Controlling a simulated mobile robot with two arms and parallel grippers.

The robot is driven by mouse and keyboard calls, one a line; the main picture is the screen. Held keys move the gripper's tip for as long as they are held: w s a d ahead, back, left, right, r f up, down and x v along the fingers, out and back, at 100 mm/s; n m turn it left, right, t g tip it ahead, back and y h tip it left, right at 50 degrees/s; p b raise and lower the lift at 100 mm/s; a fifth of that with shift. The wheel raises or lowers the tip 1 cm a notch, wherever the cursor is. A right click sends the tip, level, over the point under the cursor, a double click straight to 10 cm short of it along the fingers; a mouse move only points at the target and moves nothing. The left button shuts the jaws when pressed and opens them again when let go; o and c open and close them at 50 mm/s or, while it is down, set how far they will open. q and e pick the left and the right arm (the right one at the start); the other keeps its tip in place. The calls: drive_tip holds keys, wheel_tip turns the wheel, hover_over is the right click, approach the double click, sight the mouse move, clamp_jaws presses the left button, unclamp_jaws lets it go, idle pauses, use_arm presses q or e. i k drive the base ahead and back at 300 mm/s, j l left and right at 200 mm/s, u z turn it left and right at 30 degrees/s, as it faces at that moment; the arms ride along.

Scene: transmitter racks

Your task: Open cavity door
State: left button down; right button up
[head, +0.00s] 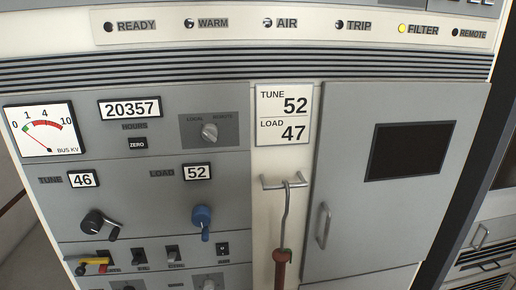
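The cavity door (350,130) is the grey panel door on the right of the rack, with a dark window (410,150) in its upper part. It looks shut, flush with the rack front. Its metal handle (323,225) is an upright bar near the door's left edge. The door's lower part runs toward the bottom of the picture. Neither of my grippers shows in the head view.
A metal hook rod (286,215) with a red grip (282,268) hangs from a bracket (284,182) just left of the door handle. Left are a black crank knob (98,222), a blue crank knob (202,218) and a yellow-and-red lever (92,265). The FILTER lamp (402,29) is lit yellow.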

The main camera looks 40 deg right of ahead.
sight(391, 157)
drive_tip(key=z, duration=2.15)
drive_tip(key=l, duration=0.15)
